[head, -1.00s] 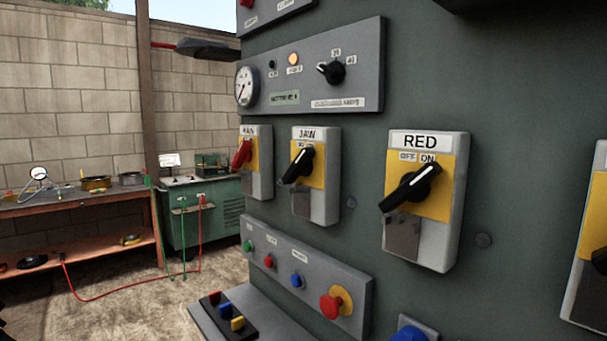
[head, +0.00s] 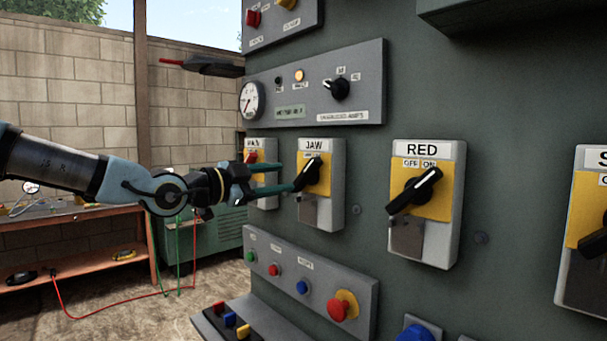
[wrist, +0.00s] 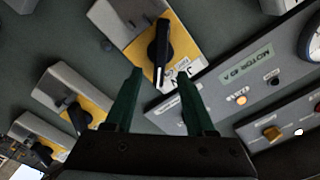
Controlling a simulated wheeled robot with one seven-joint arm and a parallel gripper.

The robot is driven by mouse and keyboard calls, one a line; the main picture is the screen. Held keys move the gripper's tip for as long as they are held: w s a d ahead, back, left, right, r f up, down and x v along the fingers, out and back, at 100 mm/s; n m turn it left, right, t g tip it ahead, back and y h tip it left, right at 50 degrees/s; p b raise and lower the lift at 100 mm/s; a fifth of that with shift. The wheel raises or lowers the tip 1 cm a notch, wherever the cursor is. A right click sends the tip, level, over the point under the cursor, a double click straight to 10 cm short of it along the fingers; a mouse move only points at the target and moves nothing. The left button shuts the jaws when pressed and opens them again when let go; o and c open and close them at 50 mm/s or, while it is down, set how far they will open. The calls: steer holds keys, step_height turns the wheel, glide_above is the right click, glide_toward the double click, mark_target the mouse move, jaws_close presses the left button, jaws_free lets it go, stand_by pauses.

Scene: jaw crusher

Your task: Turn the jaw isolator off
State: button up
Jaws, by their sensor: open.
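The jaw isolator (head: 322,211) is a grey box with a yellow plate and a JAW label on the dark green panel. Its black knob (head: 314,173) is tilted, upper end to the right; the OFF/ON marks are too small or covered to read. My gripper (head: 287,176) comes from the left with its teal fingers open and tips close to the knob. In the wrist view the knob (wrist: 159,45) shows ahead of the open fingers (wrist: 159,78), its near end between the tips in the picture. I cannot tell whether they touch.
The RED isolator (head: 428,205) is to the right. A red-handled isolator (head: 262,200) is to the left, partly behind my gripper. A gauge and selector panel (head: 312,85) is above, and a push-button panel (head: 310,285) is below. A workbench (head: 75,222) stands at the left.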

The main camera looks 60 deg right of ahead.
mark_target(302, 175)
steer(key=p+x, duration=0.1)
steer(key=x, duration=0.4)
steer(key=shift+s+d+r+p, duration=0.1)
steer(key=shift+d+p, duration=0.2)
steer(key=shift+x, duration=0.85)
jaws_close()
